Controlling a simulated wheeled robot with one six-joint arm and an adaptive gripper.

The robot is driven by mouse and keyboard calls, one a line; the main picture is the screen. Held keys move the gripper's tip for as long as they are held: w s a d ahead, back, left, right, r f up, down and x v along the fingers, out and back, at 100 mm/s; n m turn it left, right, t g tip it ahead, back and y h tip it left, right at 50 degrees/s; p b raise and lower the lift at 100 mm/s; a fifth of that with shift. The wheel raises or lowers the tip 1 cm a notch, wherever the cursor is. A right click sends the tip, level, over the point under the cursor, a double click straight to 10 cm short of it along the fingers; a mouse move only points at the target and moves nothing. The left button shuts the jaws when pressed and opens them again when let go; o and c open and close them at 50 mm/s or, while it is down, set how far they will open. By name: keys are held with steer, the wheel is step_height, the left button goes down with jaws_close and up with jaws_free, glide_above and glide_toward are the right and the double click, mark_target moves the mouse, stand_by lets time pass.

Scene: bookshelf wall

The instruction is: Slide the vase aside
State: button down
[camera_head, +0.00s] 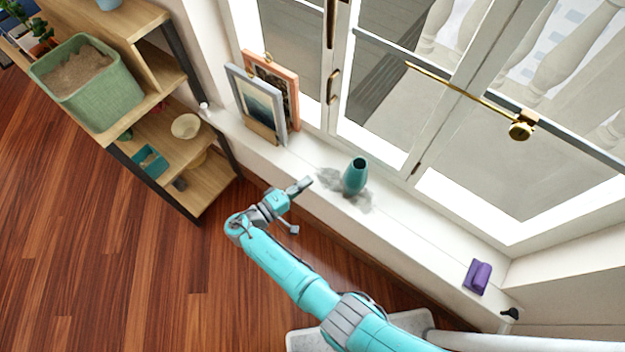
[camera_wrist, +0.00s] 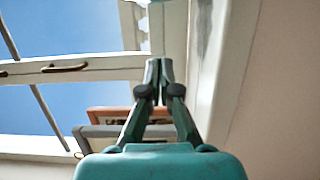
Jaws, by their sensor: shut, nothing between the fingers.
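The teal vase (camera_head: 355,176) stands upright on the white window sill (camera_head: 420,233) in the head view, with a grey smudge or shadow around its base. My gripper (camera_head: 305,184) is at the sill's front edge, to the left of the vase and apart from it. In the wrist view my gripper (camera_wrist: 158,75) shows its fingers together with nothing between them. The vase does not show in the wrist view.
Two framed pictures (camera_head: 257,105) lean at the sill's left end. A purple object (camera_head: 477,277) lies at the right end. The sill between vase and purple object is clear. Window frames rise behind. A wooden shelf (camera_head: 215,186) stands left.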

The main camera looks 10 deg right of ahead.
steer(key=x, duration=0.8)
steer(key=shift+s+d, duration=0.75)
steer(key=shift+s, duration=0.05)
steer(key=shift+s+d, duration=0.65)
steer(key=shift+d, duration=0.05)
steer(key=s+d, duration=1.9)
steer(key=shift+s+d, duration=0.2)
steer(key=shift+a, duration=0.1)
steer(key=shift+v, duration=1.3)
steer(key=v, duration=0.9)
